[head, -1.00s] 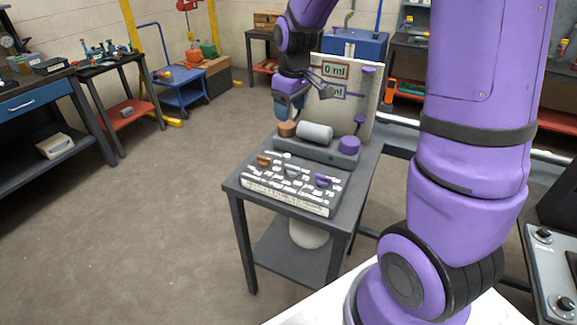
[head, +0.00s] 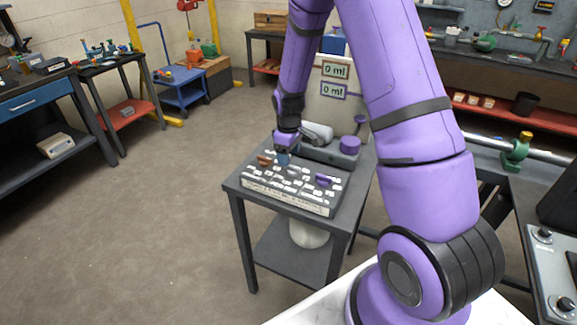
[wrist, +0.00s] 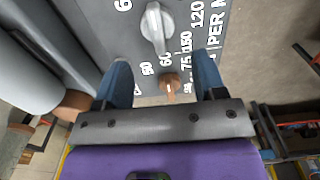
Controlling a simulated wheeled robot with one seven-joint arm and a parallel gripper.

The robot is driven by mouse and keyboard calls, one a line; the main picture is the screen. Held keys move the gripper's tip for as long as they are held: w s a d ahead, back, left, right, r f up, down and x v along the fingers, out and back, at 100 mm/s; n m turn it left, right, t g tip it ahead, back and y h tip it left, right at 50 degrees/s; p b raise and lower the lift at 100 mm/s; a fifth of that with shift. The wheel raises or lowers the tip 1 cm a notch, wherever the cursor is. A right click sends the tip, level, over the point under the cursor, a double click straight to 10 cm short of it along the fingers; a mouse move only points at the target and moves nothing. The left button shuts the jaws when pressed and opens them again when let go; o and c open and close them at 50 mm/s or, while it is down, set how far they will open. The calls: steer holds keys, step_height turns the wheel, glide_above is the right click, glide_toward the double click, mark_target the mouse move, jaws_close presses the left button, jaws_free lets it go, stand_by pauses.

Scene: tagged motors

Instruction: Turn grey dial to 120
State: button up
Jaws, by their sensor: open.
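The grey dial (wrist: 157,27) is on the sloped panel (head: 285,203), between a copper dial (head: 264,160) and a purple dial (head: 323,180). In the wrist view it is a long knob with printed numbers around it, including 50, 60, 75 and 120. Which number it points to is unclear. My gripper (head: 283,158) is low over the panel. Its blue fingertips (wrist: 163,82) are apart and empty in the wrist view. The grey dial appears beyond them, and the copper dial (wrist: 170,82) shows between them. My gripper partly hides the panel in the head view.
Behind the panel lie a grey cylinder (head: 318,133) and a purple one (head: 350,145). An upright board (head: 345,110) behind carries two displays reading 0 ml. The panel stands on a dark table (head: 245,187) with little bare top.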

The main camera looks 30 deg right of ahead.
mark_target(293, 170)
steer(key=shift+f, duration=2.5)
steer(key=shift+c, duration=0.5)
steer(key=c, duration=0.8)
